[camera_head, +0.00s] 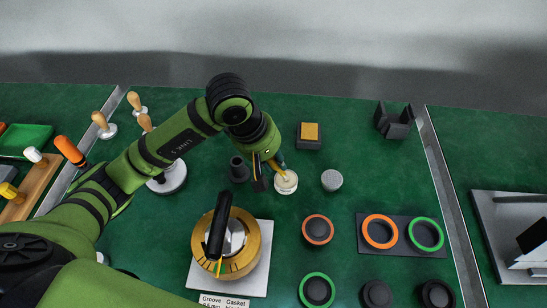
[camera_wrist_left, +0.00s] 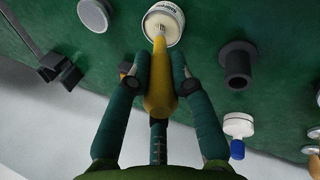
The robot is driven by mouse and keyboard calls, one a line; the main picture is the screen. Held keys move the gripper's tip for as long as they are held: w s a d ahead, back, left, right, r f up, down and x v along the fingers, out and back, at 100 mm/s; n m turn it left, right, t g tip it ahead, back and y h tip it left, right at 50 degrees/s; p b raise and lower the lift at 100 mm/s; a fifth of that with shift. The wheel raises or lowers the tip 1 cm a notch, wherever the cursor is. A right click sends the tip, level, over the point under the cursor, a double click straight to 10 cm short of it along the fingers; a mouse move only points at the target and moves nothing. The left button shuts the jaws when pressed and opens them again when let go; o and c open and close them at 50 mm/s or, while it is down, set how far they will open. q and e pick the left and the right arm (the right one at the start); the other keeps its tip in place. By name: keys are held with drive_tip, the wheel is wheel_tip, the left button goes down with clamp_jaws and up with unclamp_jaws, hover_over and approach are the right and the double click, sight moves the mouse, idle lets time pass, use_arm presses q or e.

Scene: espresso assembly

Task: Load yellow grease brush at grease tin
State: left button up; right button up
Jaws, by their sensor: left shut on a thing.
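My left gripper (camera_head: 268,172) is shut on the yellow grease brush (camera_head: 281,166). The brush handle (camera_wrist_left: 159,98) runs between its two fingers in the left wrist view, where the gripper (camera_wrist_left: 161,68) also shows. The grease tin (camera_head: 286,184) is a small round pale tin standing on the green mat, just below the gripper. In the left wrist view the brush's tip lies over the pale contents of the tin (camera_wrist_left: 174,34). I cannot tell how deep the tip sits. My right gripper does not show.
A black cylindrical holder (camera_head: 238,171) stands left of the tin, a grey round cap (camera_head: 332,180) right of it. A yellow pad on a dark block (camera_head: 309,134) is behind. A brass ring part (camera_head: 245,262) on a white plate and several rings (camera_head: 318,229) lie in front.

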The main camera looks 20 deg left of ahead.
use_arm(q)
drive_tip(key=shift+r+p, duration=1.55)
drive_tip(key=shift+r, duration=1.9)
